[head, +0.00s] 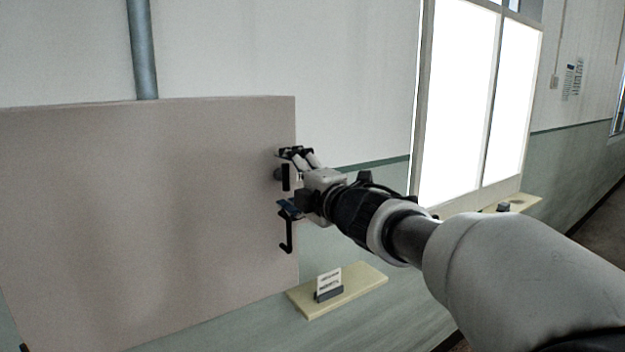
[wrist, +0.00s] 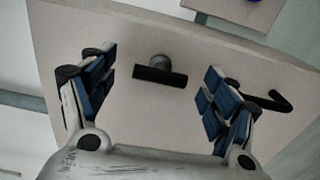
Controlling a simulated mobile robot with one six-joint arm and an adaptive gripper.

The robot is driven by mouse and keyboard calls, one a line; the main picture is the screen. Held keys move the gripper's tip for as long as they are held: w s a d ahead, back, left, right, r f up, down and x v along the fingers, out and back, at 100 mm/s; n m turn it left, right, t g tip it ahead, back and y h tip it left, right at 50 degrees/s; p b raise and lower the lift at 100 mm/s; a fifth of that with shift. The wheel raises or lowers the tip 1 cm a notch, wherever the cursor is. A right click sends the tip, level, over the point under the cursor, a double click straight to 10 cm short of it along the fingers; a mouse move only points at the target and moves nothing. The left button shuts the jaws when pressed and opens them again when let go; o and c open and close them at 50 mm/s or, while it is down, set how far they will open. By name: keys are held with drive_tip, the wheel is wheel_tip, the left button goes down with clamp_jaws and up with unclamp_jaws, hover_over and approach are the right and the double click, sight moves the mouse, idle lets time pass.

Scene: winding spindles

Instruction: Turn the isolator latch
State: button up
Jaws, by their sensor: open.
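The latch looks to be a short black bar on a round grey boss (wrist: 159,75), fixed to the face of a beige panel (wrist: 190,40). In the wrist view the bar lies across the picture, between my fingers and apart from both. In the head view the bar (head: 286,178) stands upright near the right edge of the panel (head: 150,200). My gripper (head: 288,181) is open and empty, with one finger above the bar and one below. The wrist view shows blue pads on both fingers (wrist: 160,64). I cannot tell the exact gap to the panel.
A black hook (head: 287,240) hangs below my gripper; it shows beyond the right finger in the wrist view (wrist: 268,100). A small pale shelf (head: 365,283) with a sign card (head: 329,282) is lower right. A pipe (head: 143,50) rises behind the panel. Bright windows (head: 460,90) stand right.

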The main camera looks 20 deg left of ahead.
drive_tip(key=v, duration=1.2)
drive_tip(key=s+d+f+m+t+h, duration=0.1)
drive_tip(key=s+d+f+m+h, duration=0.15)
drive_tip(key=d+m+h, duration=0.65)
drive_tip(key=s+d+f+m+t+h, duration=0.1)
drive_tip(key=d+f+m+t+h, duration=0.2)
drive_tip(key=d+m, duration=0.7)
drive_tip(key=s+d+f+m+g+h, duration=0.3)
drive_tip(key=s+d+f+m+g, duration=0.25)
drive_tip(key=s+d+f, duration=0.6)
drive_tip(key=s+a+f+m+g, duration=0.1)
drive_tip(key=s+f+g, duration=0.1)
drive_tip(key=s+f, duration=0.2)
drive_tip(key=s+a+f+m+g+y, duration=0.1)
drive_tip(key=s+a+f+m+g, duration=0.1)
drive_tip(key=s, duration=0.7)
wheel_tip(320, 180, down, 2)
drive_tip(key=shift+s+a+f+g, duration=0.2)
drive_tip(key=shift+s+g, duration=0.1)
drive_tip(key=shift+g, duration=0.35)
